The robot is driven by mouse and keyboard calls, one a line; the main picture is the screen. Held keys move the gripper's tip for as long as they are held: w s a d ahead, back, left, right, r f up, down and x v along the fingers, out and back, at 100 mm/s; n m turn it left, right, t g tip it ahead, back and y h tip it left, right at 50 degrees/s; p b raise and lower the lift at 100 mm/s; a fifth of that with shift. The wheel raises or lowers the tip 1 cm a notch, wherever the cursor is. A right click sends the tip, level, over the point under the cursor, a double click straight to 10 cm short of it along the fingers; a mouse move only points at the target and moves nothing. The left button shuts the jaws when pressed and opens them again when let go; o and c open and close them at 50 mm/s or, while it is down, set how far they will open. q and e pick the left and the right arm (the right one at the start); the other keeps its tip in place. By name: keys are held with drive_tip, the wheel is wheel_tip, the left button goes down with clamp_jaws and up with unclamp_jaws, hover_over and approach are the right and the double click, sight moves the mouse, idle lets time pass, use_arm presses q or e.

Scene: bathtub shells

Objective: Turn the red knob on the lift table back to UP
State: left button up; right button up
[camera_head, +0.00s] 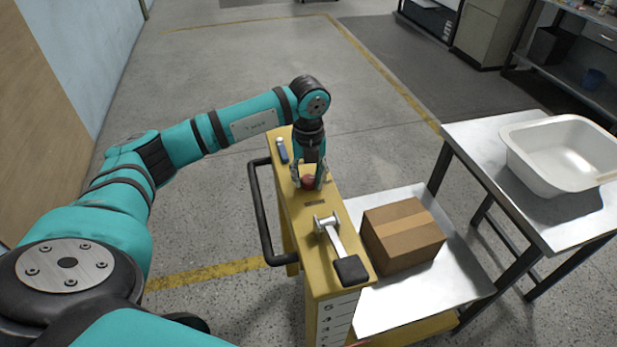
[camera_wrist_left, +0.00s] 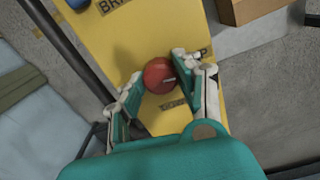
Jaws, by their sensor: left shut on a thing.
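The red knob (camera_head: 309,181) sits on top of the yellow lift table column (camera_head: 296,222). In the left wrist view the red knob (camera_wrist_left: 159,76) shows between the two fingers, with a pale pointer mark on its face. My left gripper (camera_head: 310,176) reaches down from above and is shut on the knob; it also shows in the left wrist view (camera_wrist_left: 158,85). Labels lie on the yellow top on either side of the knob, partly hidden by the fingers; one ends in "P". My right gripper is not in view.
A lever with a black pad (camera_head: 351,270) and a blue-handled item (camera_head: 282,151) are on the column top. A black handle bar (camera_head: 262,215) runs along its left side. A cardboard box (camera_head: 402,235) sits on the metal platform (camera_head: 440,285). A white tub (camera_head: 565,155) stands on the right table.

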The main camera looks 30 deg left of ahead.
sight(308, 178)
use_arm(q)
drive_tip(key=shift+n, duration=0.9)
drive_tip(key=o, duration=1.1)
drive_tip(key=shift+o, duration=0.2)
drive_tip(key=shift+r, duration=0.1)
wheel_tip(308, 178, up, 12)
